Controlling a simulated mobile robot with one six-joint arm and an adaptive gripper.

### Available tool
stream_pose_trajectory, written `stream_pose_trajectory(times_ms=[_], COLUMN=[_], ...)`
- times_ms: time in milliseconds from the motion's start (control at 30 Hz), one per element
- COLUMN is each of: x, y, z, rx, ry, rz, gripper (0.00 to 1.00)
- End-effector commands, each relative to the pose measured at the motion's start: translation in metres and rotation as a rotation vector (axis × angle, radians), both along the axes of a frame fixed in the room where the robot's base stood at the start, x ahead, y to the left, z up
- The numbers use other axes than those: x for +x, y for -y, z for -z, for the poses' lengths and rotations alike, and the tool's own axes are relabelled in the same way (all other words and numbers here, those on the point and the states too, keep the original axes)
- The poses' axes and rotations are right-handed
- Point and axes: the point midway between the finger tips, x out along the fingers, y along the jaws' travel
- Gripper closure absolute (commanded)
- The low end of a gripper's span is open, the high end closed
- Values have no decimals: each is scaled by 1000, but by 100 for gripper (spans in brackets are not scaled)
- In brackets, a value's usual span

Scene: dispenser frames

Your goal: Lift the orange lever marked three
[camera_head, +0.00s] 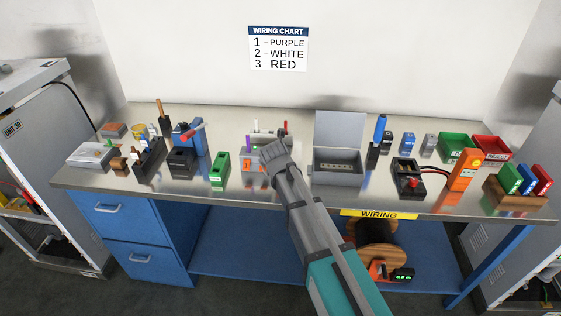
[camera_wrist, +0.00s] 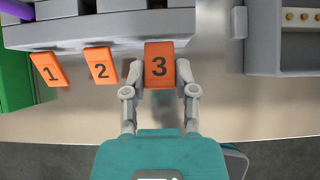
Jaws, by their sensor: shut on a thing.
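The orange lever marked 3 (camera_wrist: 158,66) sits on the front of a grey terminal block (camera_wrist: 95,27) in the wrist view. My gripper (camera_wrist: 160,88) has one finger on each side of this lever and is shut on it. The levers marked 1 (camera_wrist: 48,69) and 2 (camera_wrist: 101,66) stick out of the same block to the left, tilted and apart from my gripper. Lever 3 looks straighter and larger than they do. In the head view my gripper (camera_head: 274,150) covers the right part of the block (camera_head: 250,155), so lever 3 is hidden there.
A green block (camera_head: 219,170) stands close to the left of the terminal block. An open grey box (camera_head: 337,165) stands close to its right. A wiring chart (camera_head: 278,49) on the wall lists 1 purple, 2 white, 3 red. Bare metal bench lies in front of the block.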

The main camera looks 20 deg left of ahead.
Motion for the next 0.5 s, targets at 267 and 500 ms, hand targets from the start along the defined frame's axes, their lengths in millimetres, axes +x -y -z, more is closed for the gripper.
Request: stream_pose_trajectory(times_ms=[267,500], x=[2,2], y=[0,0], z=[-3,-2], rx=[-13,-14], ry=[-49,-51], rz=[0,0], gripper=[100,100])
